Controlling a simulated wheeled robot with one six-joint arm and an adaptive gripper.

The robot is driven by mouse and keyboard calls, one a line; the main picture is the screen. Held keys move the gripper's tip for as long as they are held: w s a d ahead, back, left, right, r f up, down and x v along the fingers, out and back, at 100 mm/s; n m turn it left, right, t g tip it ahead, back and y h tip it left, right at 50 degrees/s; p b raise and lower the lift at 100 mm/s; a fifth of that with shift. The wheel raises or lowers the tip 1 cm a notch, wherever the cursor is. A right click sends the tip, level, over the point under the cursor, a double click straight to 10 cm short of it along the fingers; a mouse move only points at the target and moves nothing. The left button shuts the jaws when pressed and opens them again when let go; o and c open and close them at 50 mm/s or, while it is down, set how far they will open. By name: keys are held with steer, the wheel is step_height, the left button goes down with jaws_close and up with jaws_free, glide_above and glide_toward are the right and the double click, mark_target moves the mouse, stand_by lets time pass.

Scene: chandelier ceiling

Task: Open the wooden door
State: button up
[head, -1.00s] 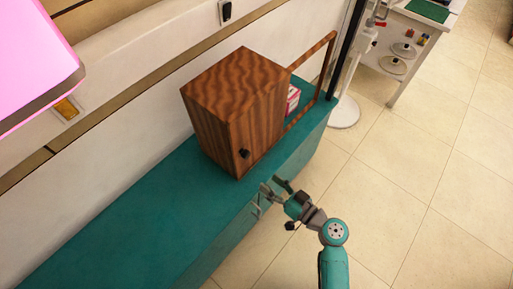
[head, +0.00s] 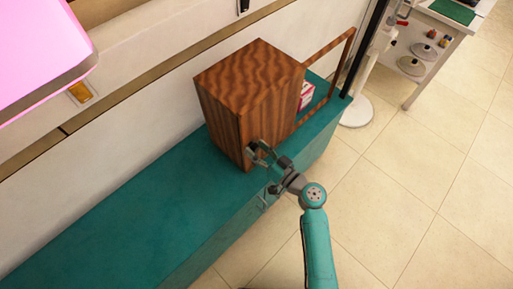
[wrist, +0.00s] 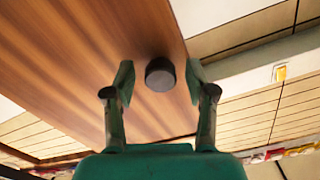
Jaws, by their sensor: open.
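The wooden door (head: 272,118) is the right-hand face of a dark-grained wooden cabinet (head: 250,75) on a teal counter, and it looks closed. In the wrist view the door (wrist: 90,60) fills the left and middle. Its round dark knob (wrist: 160,74) sits near the door's edge. My gripper (head: 260,150) is at the door's lower left corner in the head view and hides the knob there. In the wrist view its two fingers stand open, one on each side of the knob, with gaps visible; neither appears to touch it.
The teal counter (head: 130,225) runs along the wall, with bare room left of the cabinet. A thin wooden frame (head: 327,48) stands to the cabinet's right, with a pink-and-white box (head: 306,95) beside it. A white stand (head: 356,110) and side table are further right. Tiled floor is clear.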

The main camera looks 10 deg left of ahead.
steer(key=shift+w+a, duration=0.2)
steer(key=shift+a, duration=0.05)
jaws_close()
